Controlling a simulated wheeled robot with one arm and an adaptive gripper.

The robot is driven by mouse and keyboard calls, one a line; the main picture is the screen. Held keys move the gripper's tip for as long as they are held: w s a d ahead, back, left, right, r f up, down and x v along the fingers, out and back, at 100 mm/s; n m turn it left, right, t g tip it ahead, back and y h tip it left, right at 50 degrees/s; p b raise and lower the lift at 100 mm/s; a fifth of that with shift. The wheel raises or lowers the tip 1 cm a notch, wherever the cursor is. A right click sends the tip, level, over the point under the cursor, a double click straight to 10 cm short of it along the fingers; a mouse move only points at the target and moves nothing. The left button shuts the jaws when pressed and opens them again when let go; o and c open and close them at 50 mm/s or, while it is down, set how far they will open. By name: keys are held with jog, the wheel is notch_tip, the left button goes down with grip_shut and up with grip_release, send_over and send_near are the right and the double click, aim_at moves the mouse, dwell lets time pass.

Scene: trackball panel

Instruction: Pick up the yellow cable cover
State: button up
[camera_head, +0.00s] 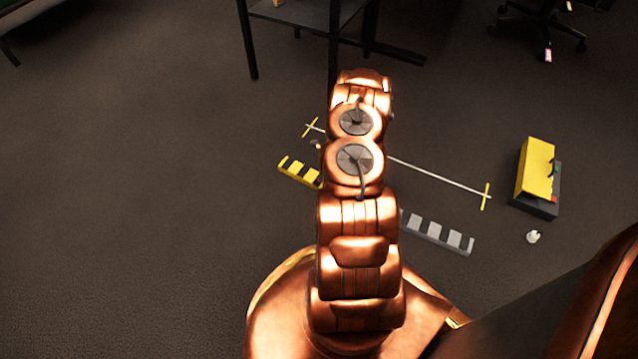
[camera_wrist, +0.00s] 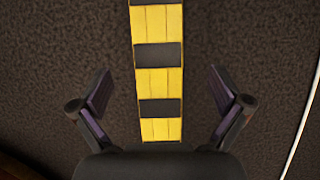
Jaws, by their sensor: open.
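The yellow cable cover (camera_head: 301,172), a strip with yellow and black bands, lies on the dark carpet. In the head view its right part is hidden behind my copper arm. In the wrist view the cable cover (camera_wrist: 158,80) runs from the top edge down to the gripper body. My gripper (camera_wrist: 158,90) is open, one finger on each side of the strip, apart from it. Its height above the strip is hard to tell. The gripper is hidden behind my arm in the head view.
A grey and black cable cover (camera_head: 437,232) lies right of my arm. A thin white rod (camera_head: 440,178) with yellow ends crosses the floor behind. A yellow and black box (camera_head: 537,170) and a small white object (camera_head: 533,237) are at right. A dark table (camera_head: 300,15) stands behind. The left floor is clear.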

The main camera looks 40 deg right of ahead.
aim_at(306, 175)
jog(key=b+x, duration=0.1)
jog(key=x, duration=0.1)
jog(key=b+x, duration=0.1)
jog(key=x, duration=0.1)
jog(key=shift+s+a+f, duration=0.15)
jog(key=shift+s+f, duration=0.15)
jog(key=shift+s, duration=0.05)
jog(key=shift+w+f, duration=0.2)
jog(key=shift+f, duration=0.05)
jog(key=c, duration=1.6)
jog(key=shift+r, duration=0.1)
